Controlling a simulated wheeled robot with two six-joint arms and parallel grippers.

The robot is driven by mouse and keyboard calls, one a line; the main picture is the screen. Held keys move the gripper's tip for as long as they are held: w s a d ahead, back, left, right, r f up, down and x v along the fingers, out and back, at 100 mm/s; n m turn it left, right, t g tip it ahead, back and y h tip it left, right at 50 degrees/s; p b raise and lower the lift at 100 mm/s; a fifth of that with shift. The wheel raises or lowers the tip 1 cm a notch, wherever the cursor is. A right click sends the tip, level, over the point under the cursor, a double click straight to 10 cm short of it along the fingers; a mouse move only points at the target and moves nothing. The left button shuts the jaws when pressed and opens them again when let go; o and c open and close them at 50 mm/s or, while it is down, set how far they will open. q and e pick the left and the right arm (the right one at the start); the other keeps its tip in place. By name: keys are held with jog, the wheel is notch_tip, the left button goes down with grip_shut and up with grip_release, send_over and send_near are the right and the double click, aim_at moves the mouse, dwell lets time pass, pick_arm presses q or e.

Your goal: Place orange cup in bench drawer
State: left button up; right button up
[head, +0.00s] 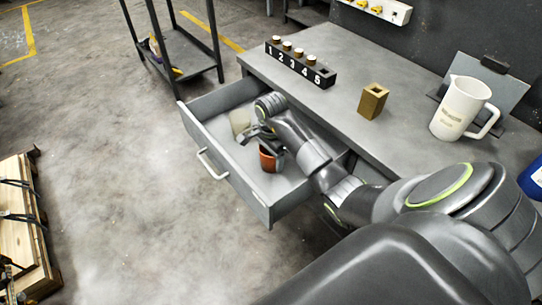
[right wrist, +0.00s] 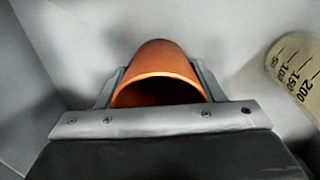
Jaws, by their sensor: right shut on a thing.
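The orange cup (head: 268,160) is inside the open bench drawer (head: 252,195), in the part toward the right end. My right gripper (head: 262,143) reaches down into the drawer from the right and is shut on the cup. In the right wrist view the cup (right wrist: 160,70) sits between the two fingers (right wrist: 160,88), with its rim toward the camera. The cup's base is hidden, so I cannot tell whether it touches the drawer floor. My left gripper is not in view.
A pale beaker (head: 239,121) stands in the drawer beside the cup; its scale shows in the right wrist view (right wrist: 296,72). On the bench (head: 345,65) are a numbered black block (head: 300,66), a brass-coloured block (head: 372,101) and a white jug (head: 461,108).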

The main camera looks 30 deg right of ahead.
jog(key=shift+f, duration=0.15)
jog(key=o, duration=1.1)
jog(key=shift+r, duration=0.25)
notch_tip(320, 180, up, 4)
jog(key=shift+r, duration=0.2)
jog(key=shift+r+p, duration=3.25)
jog(key=shift+r, duration=0.5)
